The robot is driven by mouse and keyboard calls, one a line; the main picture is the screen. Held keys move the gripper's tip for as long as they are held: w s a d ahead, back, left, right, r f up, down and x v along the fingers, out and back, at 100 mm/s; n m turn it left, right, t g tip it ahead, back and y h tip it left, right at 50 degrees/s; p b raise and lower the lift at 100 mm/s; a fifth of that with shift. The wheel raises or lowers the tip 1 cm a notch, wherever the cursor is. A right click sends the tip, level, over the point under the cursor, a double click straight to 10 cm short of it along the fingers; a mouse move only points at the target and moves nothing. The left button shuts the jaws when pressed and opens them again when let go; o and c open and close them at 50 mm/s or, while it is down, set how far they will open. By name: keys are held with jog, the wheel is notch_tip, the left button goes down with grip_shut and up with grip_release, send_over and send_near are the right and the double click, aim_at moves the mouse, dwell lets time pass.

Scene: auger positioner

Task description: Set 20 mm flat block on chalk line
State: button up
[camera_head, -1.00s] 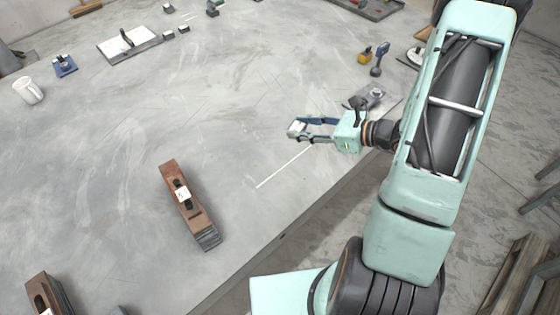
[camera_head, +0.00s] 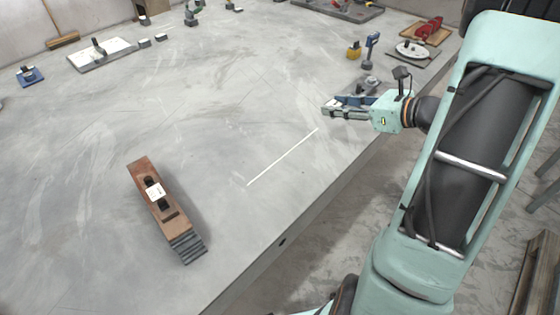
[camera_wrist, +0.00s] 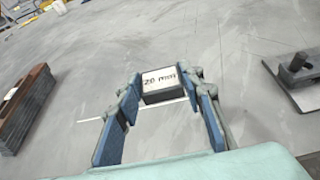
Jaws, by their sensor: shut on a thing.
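In the wrist view, a small dark block (camera_wrist: 158,84) with a white top marked "20 mm" sits between the fingertips of my gripper (camera_wrist: 160,92), which is shut on it. In the head view, my gripper (camera_head: 328,108) is at the right of the table, just beyond the upper right end of the white chalk line (camera_head: 283,157). The block is hard to make out there. I cannot tell the block's height above the table.
A grey fixture (camera_head: 368,87) stands just behind my gripper, with a blue drill (camera_head: 371,47) farther back. The table's front edge (camera_head: 282,242) runs close to the line; the surface around it is clear.

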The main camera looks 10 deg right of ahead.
jog(key=a+f+b, duration=0.2)
jog(key=a+f, duration=0.2)
jog(key=a, duration=0.5)
jog(key=b, duration=0.1)
send_over(284, 153)
jog(key=f, duration=0.5)
jog(key=shift+d, duration=0.3)
jog(key=shift+a+f, duration=0.25)
jog(key=shift+f, duration=0.05)
jog(key=shift+a+f+b, duration=0.1)
jog(key=shift+f+b, duration=0.45)
jog(key=shift+f, duration=1.1)
jog(key=shift+f, duration=0.15)
jog(key=o, duration=1)
jog(key=shift+f, duration=0.1)
jog(key=o, duration=0.4)
jog(key=shift+o, duration=0.2)
